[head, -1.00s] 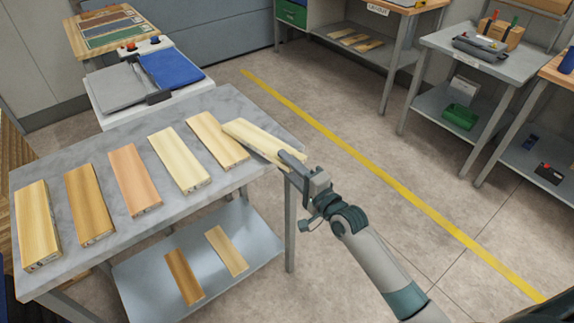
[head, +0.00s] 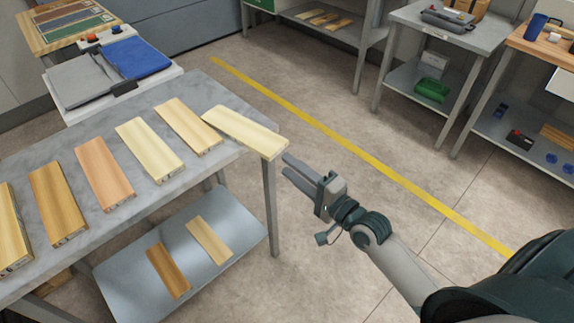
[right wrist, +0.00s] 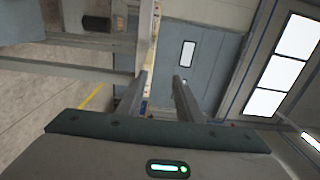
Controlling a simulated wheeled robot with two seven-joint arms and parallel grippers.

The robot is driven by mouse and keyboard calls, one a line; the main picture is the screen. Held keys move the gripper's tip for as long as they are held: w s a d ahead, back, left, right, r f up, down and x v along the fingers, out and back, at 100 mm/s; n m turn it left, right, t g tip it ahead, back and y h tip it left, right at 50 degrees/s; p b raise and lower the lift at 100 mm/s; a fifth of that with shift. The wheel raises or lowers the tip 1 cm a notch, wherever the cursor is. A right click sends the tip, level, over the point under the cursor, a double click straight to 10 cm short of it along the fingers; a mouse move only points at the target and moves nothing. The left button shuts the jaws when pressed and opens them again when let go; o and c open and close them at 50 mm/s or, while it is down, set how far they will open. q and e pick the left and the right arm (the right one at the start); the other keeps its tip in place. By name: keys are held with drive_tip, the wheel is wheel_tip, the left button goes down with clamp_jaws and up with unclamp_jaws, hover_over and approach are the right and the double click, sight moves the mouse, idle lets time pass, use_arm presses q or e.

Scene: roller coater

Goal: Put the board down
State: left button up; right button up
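The pale board (head: 243,132) lies at the right end of the grey marble-topped table (head: 75,225), with its near end at or slightly past the table's right edge. My left gripper is not in view.
Several boards of different wood tones lie in a row on the table. Two boards (head: 209,240) lie on its lower shelf (head: 226,213). A white cart (head: 80,115) with grey and blue pads stands behind. The floor right of the table is open, crossed by a yellow line (head: 330,132).

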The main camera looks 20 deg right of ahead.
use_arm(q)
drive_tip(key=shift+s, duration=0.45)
